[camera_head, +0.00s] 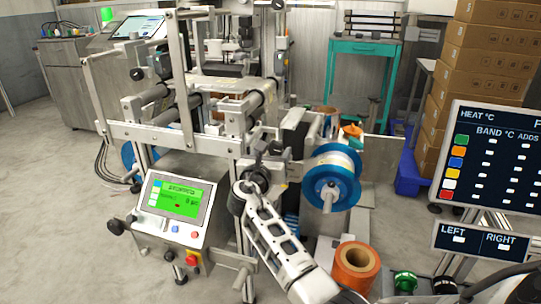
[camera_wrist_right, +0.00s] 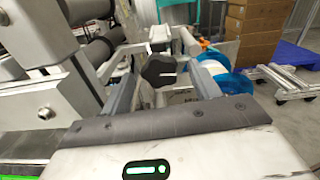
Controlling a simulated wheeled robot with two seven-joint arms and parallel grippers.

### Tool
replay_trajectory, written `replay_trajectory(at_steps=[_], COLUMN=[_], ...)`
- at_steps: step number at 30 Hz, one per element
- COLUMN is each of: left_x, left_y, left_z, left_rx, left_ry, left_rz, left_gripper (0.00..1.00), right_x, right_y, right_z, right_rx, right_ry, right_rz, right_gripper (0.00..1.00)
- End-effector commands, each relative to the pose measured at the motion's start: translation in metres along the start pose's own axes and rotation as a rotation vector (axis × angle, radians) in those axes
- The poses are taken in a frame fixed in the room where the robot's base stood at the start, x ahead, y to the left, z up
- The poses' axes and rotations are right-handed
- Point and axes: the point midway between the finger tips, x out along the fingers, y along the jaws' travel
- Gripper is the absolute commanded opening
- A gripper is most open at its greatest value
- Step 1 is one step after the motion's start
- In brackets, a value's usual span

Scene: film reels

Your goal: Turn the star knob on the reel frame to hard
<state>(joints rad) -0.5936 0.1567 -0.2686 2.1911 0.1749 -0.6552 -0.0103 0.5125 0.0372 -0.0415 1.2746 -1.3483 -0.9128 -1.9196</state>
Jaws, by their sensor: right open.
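The star knob (camera_wrist_right: 158,68) is black with rounded lobes. In the right wrist view it sits between the two grey fingers of my right gripper (camera_wrist_right: 163,76), with a visible gap on each side. The fingers are open, one to its left and one to its right. In the head view my right gripper (camera_head: 267,166) is at the front of the metal reel frame (camera_head: 165,137), left of the blue-rimmed reel (camera_head: 332,178). The knob is hard to tell from the dark gripper parts there. No setting marks are readable. My left gripper is not in view.
A control panel (camera_head: 176,210) with a green screen stands left of my right arm. An orange roll (camera_head: 356,266) stands at the lower right. Stacked cardboard boxes (camera_head: 486,90) and a monitor (camera_head: 490,150) are on the right. Open floor (camera_head: 60,200) lies at left.

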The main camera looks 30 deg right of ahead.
Motion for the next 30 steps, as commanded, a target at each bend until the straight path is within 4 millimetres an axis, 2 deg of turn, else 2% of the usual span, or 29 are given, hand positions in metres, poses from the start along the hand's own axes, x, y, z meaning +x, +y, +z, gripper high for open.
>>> replay_trajectory(at_steps=[9,10,12,15,23,30], left_x=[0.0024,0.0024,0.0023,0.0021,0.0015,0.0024], left_y=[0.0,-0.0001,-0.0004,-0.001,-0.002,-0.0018], left_z=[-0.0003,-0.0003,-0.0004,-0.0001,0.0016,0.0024], left_rx=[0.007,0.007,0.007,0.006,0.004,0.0], left_ry=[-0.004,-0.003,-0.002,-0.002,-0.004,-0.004], left_rz=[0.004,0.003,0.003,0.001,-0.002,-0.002], left_gripper=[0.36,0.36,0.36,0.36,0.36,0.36], right_x=[0.0025,0.0025,0.0024,0.0023,0.0022,0.002], right_y=[-0.0007,-0.0007,-0.0007,-0.0007,-0.0008,-0.0008], right_z=[-0.0001,-0.0001,-0.0001,-0.0001,-0.0004,-0.0008], right_rx=[0.0,0.0,0.0,0.0,0.015,0.112], right_ry=[0.001,0.001,0.001,0.001,0.001,0.001], right_rz=[0.001,0.001,0.001,0.001,0.0,0.0], right_gripper=[0.62,0.59,0.39,0.17,0.17,0.17])
